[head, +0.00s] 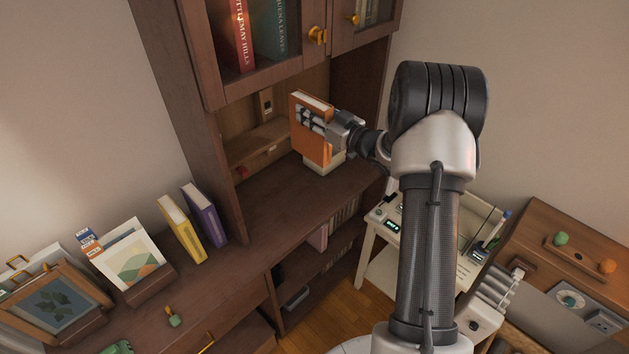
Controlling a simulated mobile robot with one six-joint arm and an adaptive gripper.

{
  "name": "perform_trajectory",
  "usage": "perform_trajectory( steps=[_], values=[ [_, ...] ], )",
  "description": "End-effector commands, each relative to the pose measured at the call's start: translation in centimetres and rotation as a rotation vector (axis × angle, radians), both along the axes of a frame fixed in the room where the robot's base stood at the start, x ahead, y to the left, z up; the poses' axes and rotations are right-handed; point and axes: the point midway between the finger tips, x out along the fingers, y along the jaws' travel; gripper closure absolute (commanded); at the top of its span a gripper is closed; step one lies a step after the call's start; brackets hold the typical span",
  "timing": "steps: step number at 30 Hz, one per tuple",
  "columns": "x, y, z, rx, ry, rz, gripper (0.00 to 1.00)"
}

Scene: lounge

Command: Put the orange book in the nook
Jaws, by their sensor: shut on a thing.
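The orange book (304,134) is upright in my gripper (318,124), which is shut on it from the right. The book is at the front of the nook (249,144), the open recess in the dark wooden cabinet below the glass doors. Its lower edge is near a small pale block (323,166) on the nook's shelf; I cannot tell whether they touch. The fingers cover part of the book's cover. Inside the nook are a small ledge and a small red thing (243,171).
A yellow book (184,232) and a purple book (205,216) stand on the lower cabinet top at left, near framed pictures (128,256). Glass doors with brass knobs (317,36) hang above the nook. A white cart (385,224) stands at right.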

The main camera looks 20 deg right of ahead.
Motion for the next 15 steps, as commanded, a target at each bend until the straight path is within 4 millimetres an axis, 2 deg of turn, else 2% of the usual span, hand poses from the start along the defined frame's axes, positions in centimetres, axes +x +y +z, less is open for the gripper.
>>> perform_trajectory(
  steps=[1,15],
  values=[
    [0.0,0.0,-1.7,0.002,0.001,-0.001,1.0],
    [0.0,0.0,-14.1,0.001,-0.002,-0.001,1.0]
  ],
)
